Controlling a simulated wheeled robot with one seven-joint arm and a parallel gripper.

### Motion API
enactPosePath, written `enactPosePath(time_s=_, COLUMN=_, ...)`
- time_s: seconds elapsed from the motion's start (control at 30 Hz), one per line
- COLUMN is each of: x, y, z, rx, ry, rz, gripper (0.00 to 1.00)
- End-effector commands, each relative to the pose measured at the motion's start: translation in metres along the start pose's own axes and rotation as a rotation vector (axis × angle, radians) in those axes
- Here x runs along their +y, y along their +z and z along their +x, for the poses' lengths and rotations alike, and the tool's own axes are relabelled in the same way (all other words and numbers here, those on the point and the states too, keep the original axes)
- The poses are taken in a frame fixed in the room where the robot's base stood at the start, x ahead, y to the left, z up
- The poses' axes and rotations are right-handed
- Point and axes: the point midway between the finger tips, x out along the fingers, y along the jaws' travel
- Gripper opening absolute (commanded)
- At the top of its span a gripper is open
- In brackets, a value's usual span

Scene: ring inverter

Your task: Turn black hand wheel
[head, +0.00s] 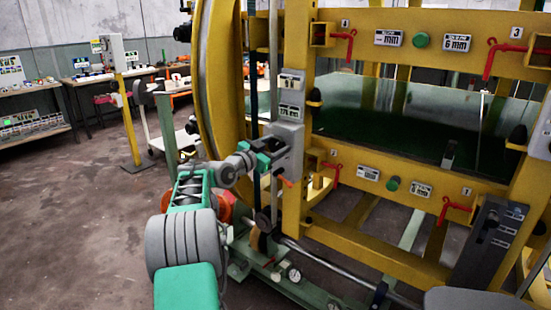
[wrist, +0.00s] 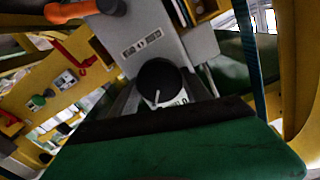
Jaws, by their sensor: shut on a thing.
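A black round hand wheel (wrist: 160,80) shows in the middle of the wrist view, on the face of a grey control box (wrist: 148,32). A small light pointer or handle shows on the wheel. My gripper (wrist: 163,104) is at the wheel and shut on it; the green and black housing in front hides most of the contact. In the head view my gripper (head: 268,160) reaches from the left to the grey box (head: 288,145) on the yellow frame. The wheel itself cannot be made out there.
An orange handle (wrist: 85,10) sticks out near the box in the wrist view. The yellow frame (head: 400,165) carries several red clamps and a dark green glass sheet (head: 400,115). Open floor (head: 75,220) lies to the left.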

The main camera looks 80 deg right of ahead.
Motion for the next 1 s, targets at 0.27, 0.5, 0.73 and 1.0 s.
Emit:
enactPosePath(time_s=0.27, x=0.0042, y=0.0105, z=0.0000, rx=0.002, ry=-0.001, rz=0.260, gripper=0.15)
enactPosePath(time_s=0.5, x=0.0042, y=0.0078, z=0.0001, rx=0.002, ry=0.000, rz=0.473, gripper=0.15)
enactPosePath(time_s=0.73, x=0.0040, y=0.0062, z=0.0002, rx=0.000, ry=0.001, rz=0.630, gripper=0.15)
enactPosePath(time_s=1.0, x=0.0035, y=0.0038, z=0.0002, rx=-0.001, ry=0.002, rz=0.730, gripper=0.15)
